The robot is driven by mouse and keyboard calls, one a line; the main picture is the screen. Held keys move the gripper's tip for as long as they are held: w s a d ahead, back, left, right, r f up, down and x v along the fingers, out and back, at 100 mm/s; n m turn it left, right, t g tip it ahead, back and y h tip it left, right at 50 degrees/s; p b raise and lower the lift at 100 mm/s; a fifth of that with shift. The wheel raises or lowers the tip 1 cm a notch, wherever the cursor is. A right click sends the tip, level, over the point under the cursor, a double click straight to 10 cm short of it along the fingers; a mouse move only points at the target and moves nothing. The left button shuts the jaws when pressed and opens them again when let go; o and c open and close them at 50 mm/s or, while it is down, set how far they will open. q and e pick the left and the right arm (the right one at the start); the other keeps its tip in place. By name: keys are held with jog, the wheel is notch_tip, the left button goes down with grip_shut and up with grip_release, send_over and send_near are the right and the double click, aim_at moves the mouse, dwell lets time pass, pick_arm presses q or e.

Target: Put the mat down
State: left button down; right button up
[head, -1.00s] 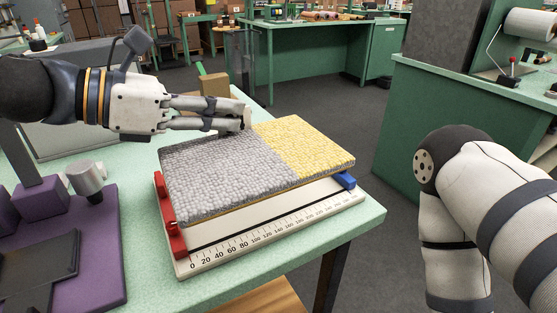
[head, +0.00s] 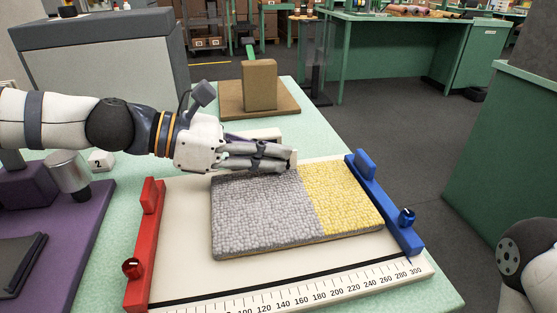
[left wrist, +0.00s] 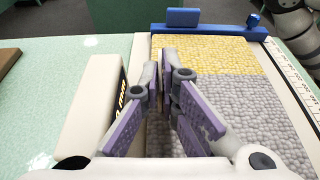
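The mat (head: 265,213), woven grey on the left and yellow on the right, lies flat over the cream board. My left gripper (head: 291,160) is at the mat's back edge. In the left wrist view its fingers (left wrist: 160,62) are close together, one each side of that edge, with the mat (left wrist: 228,100) between. My right gripper is out of view.
A pale box (head: 262,134) stands just behind the board, close to my left gripper. A brown block (head: 259,84) on a brown base is farther back. A purple tray (head: 75,235) is at the left. Green tabletop (head: 310,125) is clear at the back right.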

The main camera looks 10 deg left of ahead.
pick_arm(q)
jog(key=shift+s+r, duration=0.15)
jog(key=shift+s, duration=0.35)
jog(key=shift+w+a, duration=0.1)
jog(key=shift+w, duration=0.2)
jog(key=c, duration=2.1)
grip_release()
jog(key=o, duration=0.3)
